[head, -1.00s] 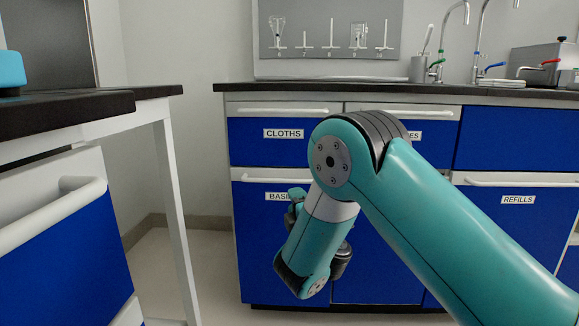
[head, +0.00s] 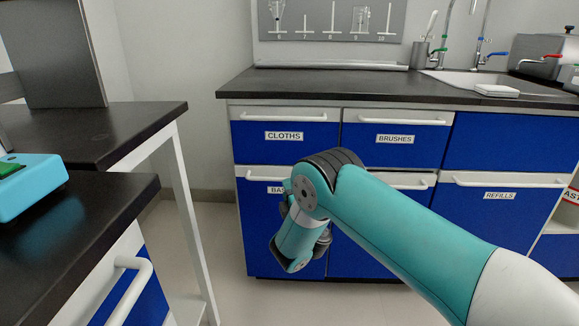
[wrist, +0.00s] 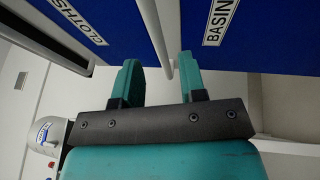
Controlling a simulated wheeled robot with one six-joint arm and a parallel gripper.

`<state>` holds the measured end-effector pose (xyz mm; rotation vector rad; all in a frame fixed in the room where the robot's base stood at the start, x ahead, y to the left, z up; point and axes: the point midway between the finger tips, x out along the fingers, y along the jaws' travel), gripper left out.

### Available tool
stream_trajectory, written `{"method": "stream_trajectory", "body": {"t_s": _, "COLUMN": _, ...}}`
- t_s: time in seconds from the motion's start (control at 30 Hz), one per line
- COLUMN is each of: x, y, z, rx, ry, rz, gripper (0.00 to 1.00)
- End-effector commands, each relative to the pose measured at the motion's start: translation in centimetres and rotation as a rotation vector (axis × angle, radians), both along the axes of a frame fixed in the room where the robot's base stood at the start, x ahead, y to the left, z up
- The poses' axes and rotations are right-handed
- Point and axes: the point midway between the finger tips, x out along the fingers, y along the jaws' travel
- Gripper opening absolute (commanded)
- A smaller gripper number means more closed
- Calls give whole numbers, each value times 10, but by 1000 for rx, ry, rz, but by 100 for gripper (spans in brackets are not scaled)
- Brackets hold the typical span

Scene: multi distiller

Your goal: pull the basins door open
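The basins door (head: 262,235) is a blue panel at the lower left of the far cabinet and looks closed. Its label, partly cut off, shows in the wrist view (wrist: 220,20). Its white bar handle (wrist: 153,25) runs down the wrist view, and its end lies between the two fingers, nearer the right one. My gripper (wrist: 160,72) is open, with teal fingers apart on either side of the handle end. Whether either finger touches the bar I cannot tell. In the head view my arm hides the fingers and part of the door.
The cloths drawer (head: 285,142) sits above the basins door, with the brushes drawer (head: 395,145) beside it and the refills door (head: 500,215) to the right. A dark-topped bench (head: 75,225) with a teal device (head: 30,185) stands at the left. Some floor is clear between.

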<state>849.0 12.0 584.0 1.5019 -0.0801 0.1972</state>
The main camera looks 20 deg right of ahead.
Motion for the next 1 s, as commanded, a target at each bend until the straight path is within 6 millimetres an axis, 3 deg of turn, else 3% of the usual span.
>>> {"method": "stream_trajectory", "body": {"t_s": 0.03, "x": 4, "y": -1, "z": 9, "rx": 1, "ry": 0, "rz": -2, "gripper": 38}}
{"method": "stream_trajectory", "body": {"t_s": 0.2, "x": 18, "y": 3, "z": 12, "rx": 1, "ry": -3, "rz": 2, "gripper": 38}}
{"method": "stream_trajectory", "body": {"t_s": 0.5, "x": 40, "y": 3, "z": 7, "rx": 1, "ry": -2, "rz": -1, "gripper": 38}}
{"method": "stream_trajectory", "body": {"t_s": 1.0, "x": 46, "y": 5, "z": 9, "rx": -1, "ry": -2, "rz": 3, "gripper": 36}}
